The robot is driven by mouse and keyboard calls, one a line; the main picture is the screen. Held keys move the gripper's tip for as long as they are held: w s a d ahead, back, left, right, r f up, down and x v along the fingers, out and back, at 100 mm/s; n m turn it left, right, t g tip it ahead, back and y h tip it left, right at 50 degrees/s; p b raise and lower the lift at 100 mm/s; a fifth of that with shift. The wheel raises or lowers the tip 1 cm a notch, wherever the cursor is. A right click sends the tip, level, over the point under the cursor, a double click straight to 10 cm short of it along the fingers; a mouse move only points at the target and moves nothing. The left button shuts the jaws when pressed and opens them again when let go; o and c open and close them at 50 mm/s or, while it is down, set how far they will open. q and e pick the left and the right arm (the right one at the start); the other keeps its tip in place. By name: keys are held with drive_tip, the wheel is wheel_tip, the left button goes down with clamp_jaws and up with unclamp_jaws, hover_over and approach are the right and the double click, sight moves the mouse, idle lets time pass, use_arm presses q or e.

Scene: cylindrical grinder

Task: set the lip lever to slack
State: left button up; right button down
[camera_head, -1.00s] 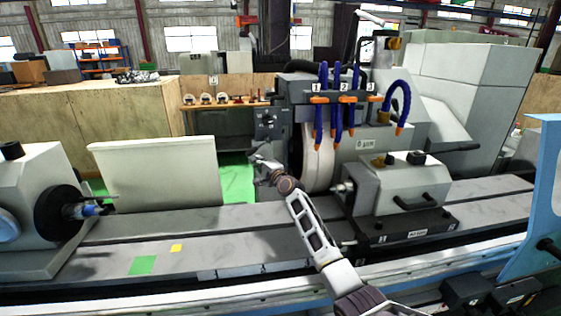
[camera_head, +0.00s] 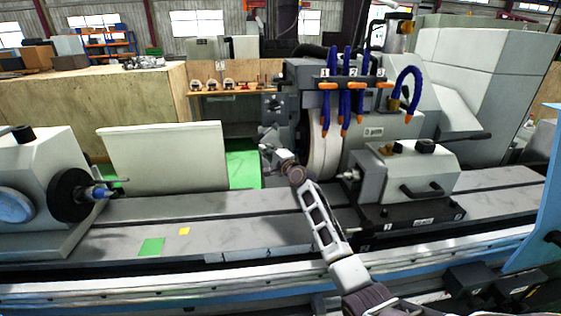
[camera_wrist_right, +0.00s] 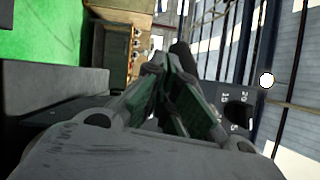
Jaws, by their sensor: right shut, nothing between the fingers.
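I cannot tell which part is the lip lever. My right gripper (camera_head: 266,136) is shut and empty, in front of the dark panel (camera_head: 277,104) on the left side of the grinding wheel head. In the right wrist view its two dark green fingers (camera_wrist_right: 163,76) come together at the tips. Behind the tips is a dark rounded part (camera_wrist_right: 181,50), partly hidden; whether they touch it is unclear. A dark plate with white numbers (camera_wrist_right: 228,98) is just right of the fingers. My left gripper is not in view.
The grinding wheel (camera_head: 322,148) stands close right of my right gripper. Blue coolant hoses (camera_head: 347,95) with orange ends hang above it. A grey tailstock (camera_head: 410,172) is at right and a workhead (camera_head: 40,175) at left. The table (camera_head: 215,212) between them is largely clear.

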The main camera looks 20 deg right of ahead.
drive_tip(key=v, duration=0.9)
drive_tip(key=shift+s, duration=0.2)
idle(0.6)
